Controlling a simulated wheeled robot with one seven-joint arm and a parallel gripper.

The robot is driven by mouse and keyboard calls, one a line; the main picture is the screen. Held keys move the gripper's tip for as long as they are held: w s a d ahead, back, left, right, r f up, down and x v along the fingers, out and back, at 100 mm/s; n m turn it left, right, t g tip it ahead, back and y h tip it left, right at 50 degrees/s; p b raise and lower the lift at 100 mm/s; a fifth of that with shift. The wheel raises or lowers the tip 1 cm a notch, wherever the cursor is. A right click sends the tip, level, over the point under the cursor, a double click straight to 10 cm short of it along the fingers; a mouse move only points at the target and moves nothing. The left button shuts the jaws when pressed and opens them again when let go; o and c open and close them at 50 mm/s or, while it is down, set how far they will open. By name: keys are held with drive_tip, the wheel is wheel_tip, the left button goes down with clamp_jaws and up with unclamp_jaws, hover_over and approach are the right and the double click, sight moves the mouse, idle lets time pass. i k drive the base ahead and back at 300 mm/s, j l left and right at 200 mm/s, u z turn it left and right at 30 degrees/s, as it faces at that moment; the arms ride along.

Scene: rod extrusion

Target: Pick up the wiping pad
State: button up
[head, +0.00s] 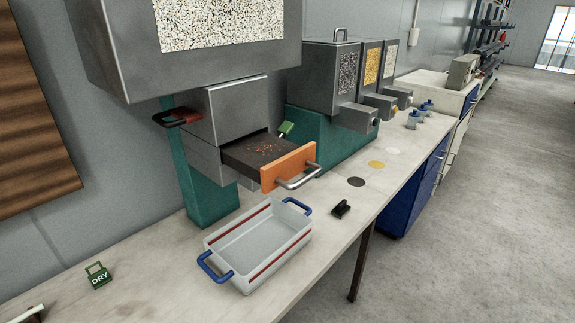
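A small black block with a raised grip (341,209) lies on the worktop near its front edge, just right of the clear bin; it looks like the wiping pad, though it is small in the picture. Nothing touches it and its top is uncovered. My gripper is not in the head view.
A clear bin (238,258) with blue handles stands left of the pad. An orange-fronted drawer (288,167) hangs open above and behind it, with brown bits inside. Coloured discs (376,165) lie beyond the pad. A green DRY tag (98,276) is at left. Floor at right is clear.

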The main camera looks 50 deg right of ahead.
sight(343, 210)
drive_tip(key=i+j, duration=0.75)
drive_tip(key=i, duration=0.15)
drive_tip(key=i+j+z, duration=0.1)
drive_tip(key=z, duration=1.65)
drive_tip(key=i+j, duration=0.05)
